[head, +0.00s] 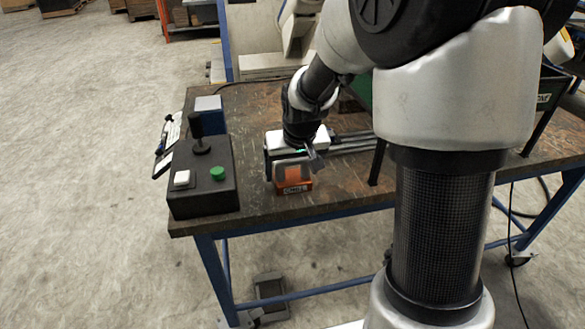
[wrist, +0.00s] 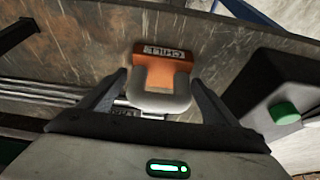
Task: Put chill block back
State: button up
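The chill block is orange with a "CHILL" label and a grey U-shaped part on it. In the head view the chill block (head: 292,181) is near the front edge of the workbench, below my gripper (head: 292,168). In the wrist view the chill block (wrist: 162,75) lies between the fingers of my gripper (wrist: 160,80). One finger is on each side, close to the grey part, and the gripper looks open. Whether the fingers touch it is hard to tell. Another partly hidden label (wrist: 125,112) shows behind the grey part.
A black control box (head: 202,178) with a joystick, a white button and a green button stands left of the gripper. A small blue-and-white box (head: 209,108) is behind it. Grey rails (head: 352,142) lie to the right. The workbench (head: 255,205) has bare room at its front edge.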

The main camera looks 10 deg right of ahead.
jog(key=shift+o, duration=0.3)
jog(key=shift+r, duration=0.15)
jog(key=shift+r, duration=0.25)
jog(key=p+v, duration=0.3)
jog(key=v, duration=0.8)
jog(key=s+r, duration=0.3)
jog(key=s, duration=0.7)
jog(key=s+r+t, duration=0.1)
jog(key=s+r, duration=0.3)
jog(key=s, duration=0.6)
jog(key=shift+s+r, duration=0.2)
jog(key=shift+s, duration=0.2)
